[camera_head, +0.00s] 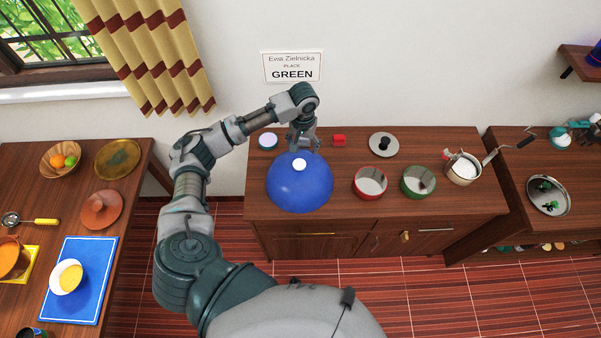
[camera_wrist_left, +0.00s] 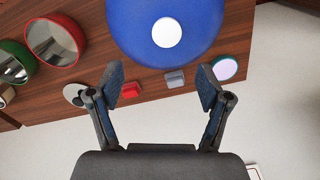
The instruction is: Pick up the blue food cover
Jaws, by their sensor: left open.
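The blue food cover (camera_head: 300,188) is a large dome with a white knob (camera_head: 299,164) on top. It sits on the wooden cabinet top near its left end. In the left wrist view the dome (camera_wrist_left: 135,28) is at the top, with its white knob (camera_wrist_left: 166,32) facing the camera. My left gripper (camera_head: 304,146) hangs just behind the knob in the head view. In the left wrist view the gripper (camera_wrist_left: 160,88) has its fingers spread, with nothing between them, and the knob lies beyond the fingertips. My right gripper is not in view.
Beside the dome stand a red bowl (camera_head: 370,183) and a green bowl (camera_head: 418,181). Behind are a red block (camera_head: 338,140), a lid (camera_head: 383,145) and a small round white-topped item (camera_head: 268,140). A pot (camera_head: 462,170) is farther right. The wall is close behind.

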